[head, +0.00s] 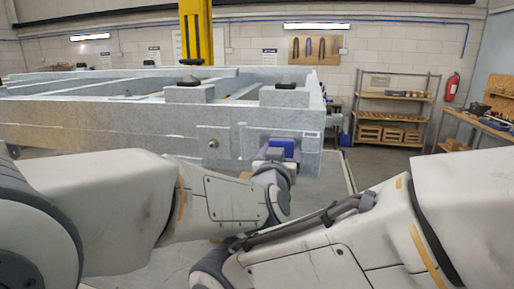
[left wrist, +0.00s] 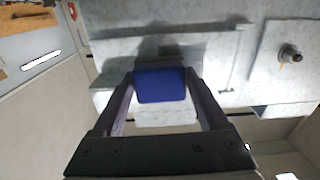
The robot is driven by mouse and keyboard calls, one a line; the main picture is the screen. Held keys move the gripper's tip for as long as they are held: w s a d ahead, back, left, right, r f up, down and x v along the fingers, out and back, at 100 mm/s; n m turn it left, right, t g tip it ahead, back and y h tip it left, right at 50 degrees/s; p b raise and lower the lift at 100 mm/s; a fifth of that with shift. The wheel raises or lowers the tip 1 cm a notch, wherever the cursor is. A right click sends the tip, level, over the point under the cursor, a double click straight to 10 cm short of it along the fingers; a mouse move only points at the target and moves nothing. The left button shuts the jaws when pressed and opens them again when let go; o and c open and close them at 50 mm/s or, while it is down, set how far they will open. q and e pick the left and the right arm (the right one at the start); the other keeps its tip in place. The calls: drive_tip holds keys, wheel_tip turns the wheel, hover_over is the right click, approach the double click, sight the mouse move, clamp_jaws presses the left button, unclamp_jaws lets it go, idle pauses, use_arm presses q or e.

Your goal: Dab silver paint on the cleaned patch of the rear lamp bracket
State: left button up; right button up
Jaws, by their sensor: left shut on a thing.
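My left gripper (head: 276,158) is at the near right corner of the trailer frame, in front of the bracket plate (head: 253,141). It is shut on a blue block-shaped thing (head: 283,146), which also shows in the left wrist view (left wrist: 160,85). There the fingers (left wrist: 162,100) stand on either side of it, and a pale grey part sits on its near side. The blue thing is close to the grey metal face; I cannot tell whether it touches. The cleaned patch cannot be made out, and the gripper and blue thing cover part of the plate. My right gripper is not in view.
The galvanized trailer frame (head: 110,116) spans the left and middle. A bolt (head: 213,143) sticks out of its face and shows in the left wrist view (left wrist: 290,53). Shelving (head: 392,105) and a workbench (head: 487,127) stand far right. My right forearm crosses the front.

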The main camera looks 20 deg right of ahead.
use_arm(q)
drive_tip(key=shift+s+d+f, duration=0.2)
drive_tip(key=shift+s+f, duration=0.15)
drive_tip(key=shift+w+a+f+b, duration=0.1)
drive_tip(key=shift+w+a+b, duration=0.4)
drive_tip(key=shift+a+b, duration=0.25)
drive_tip(key=shift+w+a+b, duration=0.5)
drive_tip(key=shift+w+a, duration=0.15)
drive_tip(key=shift+a, duration=0.05)
drive_tip(key=shift+w+a+b, duration=0.8)
drive_tip(key=shift+a+b, duration=0.2)
drive_tip(key=shift+a, duration=0.05)
drive_tip(key=shift+w+a+r, duration=0.25)
drive_tip(key=shift+a, duration=0.15)
drive_tip(key=b, duration=0.2)
approach(257, 144)
drive_tip(key=shift+w, duration=0.15)
